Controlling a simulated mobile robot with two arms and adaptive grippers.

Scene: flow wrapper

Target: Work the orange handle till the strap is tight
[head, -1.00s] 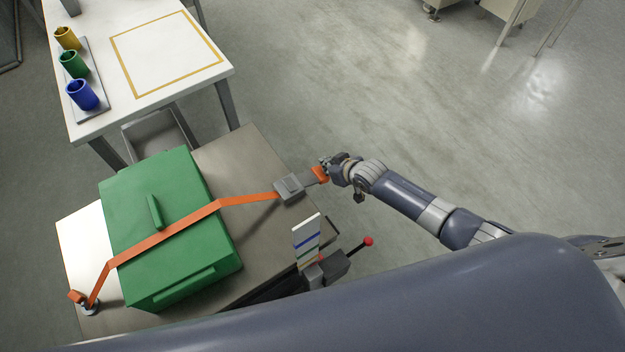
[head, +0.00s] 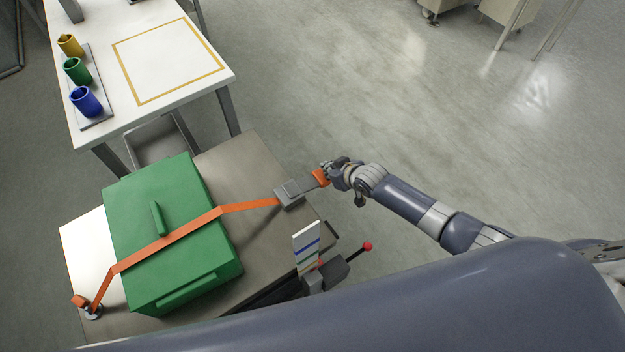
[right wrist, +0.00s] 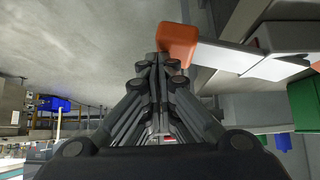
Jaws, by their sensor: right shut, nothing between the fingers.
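The orange handle (head: 320,178) sits at the end of a grey lever on the ratchet buckle (head: 290,194), at the right edge of the bench. The orange strap (head: 165,241) runs from the buckle over the green case (head: 150,205) to a hook (head: 92,311) at the lower left. My right gripper (head: 328,170) is shut and empty, at the outer end of the handle. In the right wrist view the handle (right wrist: 177,45) is just beyond and right of the closed fingertips (right wrist: 163,62); I cannot tell whether they touch. My left gripper is not in view.
A small striped panel (head: 306,247) and a red-knobbed lever (head: 367,246) stand at the bench's near right. A white table (head: 150,105) with yellow, green and blue cups is behind. The floor at right is open.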

